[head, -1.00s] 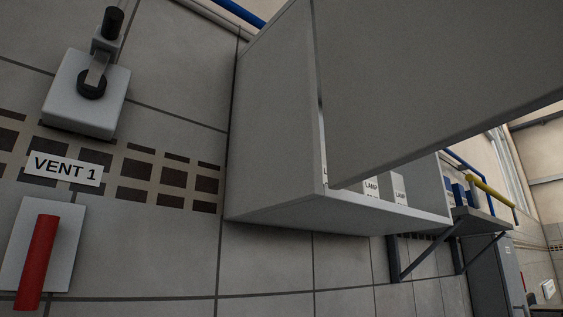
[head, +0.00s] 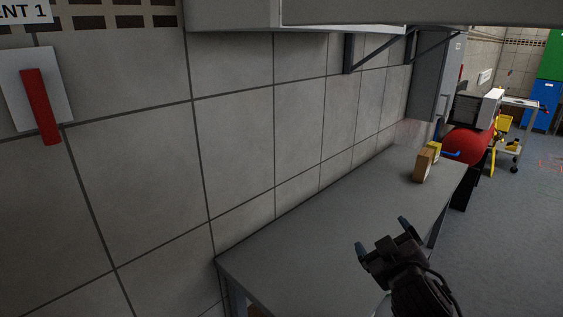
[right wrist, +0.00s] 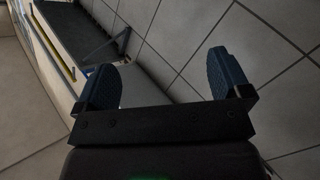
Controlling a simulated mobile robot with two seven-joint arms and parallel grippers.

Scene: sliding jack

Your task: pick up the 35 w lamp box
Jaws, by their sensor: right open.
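No lamp box can be made out in the views now; the white boxes with LAMP labels showed in the wall cabinet a second ago. My right gripper (head: 383,238) is open and empty, above the front part of the grey workbench (head: 320,235) and below the cabinet. Its two blue fingertips stand apart in the right wrist view (right wrist: 164,68). My left gripper is not in view.
A brown box (head: 422,165) and a small yellow item (head: 435,151) stand at the bench's far end. A red rounded tank (head: 468,146) is beyond. A red handle (head: 40,106) is on the left wall. Most of the bench top is clear.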

